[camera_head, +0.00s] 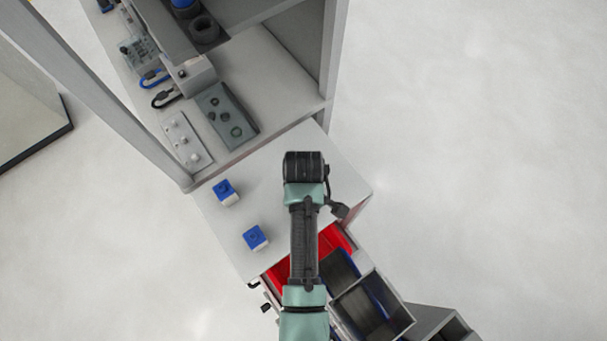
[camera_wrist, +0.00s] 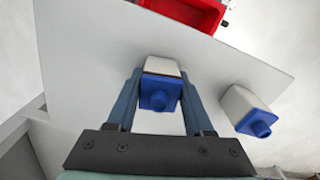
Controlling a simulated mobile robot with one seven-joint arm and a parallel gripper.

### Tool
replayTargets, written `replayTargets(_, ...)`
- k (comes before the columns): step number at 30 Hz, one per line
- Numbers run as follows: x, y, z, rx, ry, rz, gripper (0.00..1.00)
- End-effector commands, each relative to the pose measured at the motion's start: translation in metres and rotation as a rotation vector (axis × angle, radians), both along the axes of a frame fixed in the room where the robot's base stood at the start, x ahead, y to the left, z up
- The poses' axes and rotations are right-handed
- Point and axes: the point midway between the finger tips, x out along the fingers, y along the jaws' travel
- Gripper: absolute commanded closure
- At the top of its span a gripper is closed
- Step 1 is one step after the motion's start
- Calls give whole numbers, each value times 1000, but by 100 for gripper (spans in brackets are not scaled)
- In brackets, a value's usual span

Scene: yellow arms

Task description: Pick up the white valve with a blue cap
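A white valve with a blue cap (camera_wrist: 160,93) shows between the fingertips of my gripper (camera_wrist: 160,75) in the wrist view. The fingers stand apart, one on each side of it, very close to its sides. I cannot tell if they press on it or if it rests on the table. In the head view my arm hides this valve and the fingers. A second blue-capped white valve (camera_wrist: 245,110) stands to the right in the wrist view. In the head view, two such valves show left of my arm, a nearer one (camera_head: 256,238) and a farther one (camera_head: 225,194).
The light grey tabletop (camera_head: 275,190) is bare around the valves. A red bin (camera_head: 332,241) and open dark bins (camera_head: 370,305) sit below its front edge. Behind stands a grey shelf unit (camera_head: 270,80) with a dark grey panel (camera_head: 226,113) and other parts on it.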

Motion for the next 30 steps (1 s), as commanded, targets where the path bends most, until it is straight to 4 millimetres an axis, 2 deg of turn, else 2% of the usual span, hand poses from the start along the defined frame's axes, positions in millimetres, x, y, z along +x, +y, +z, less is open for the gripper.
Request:
replayTargets(1,0,0,0,0,0,0,70)
replayTargets(6,0,0,0,0,0,0,100)
replayTargets(17,1,0,5,0,-1,0,100)
replayTargets(20,1,0,17,0,-4,0,100)
replayTargets(30,1,0,79,0,-5,0,100)
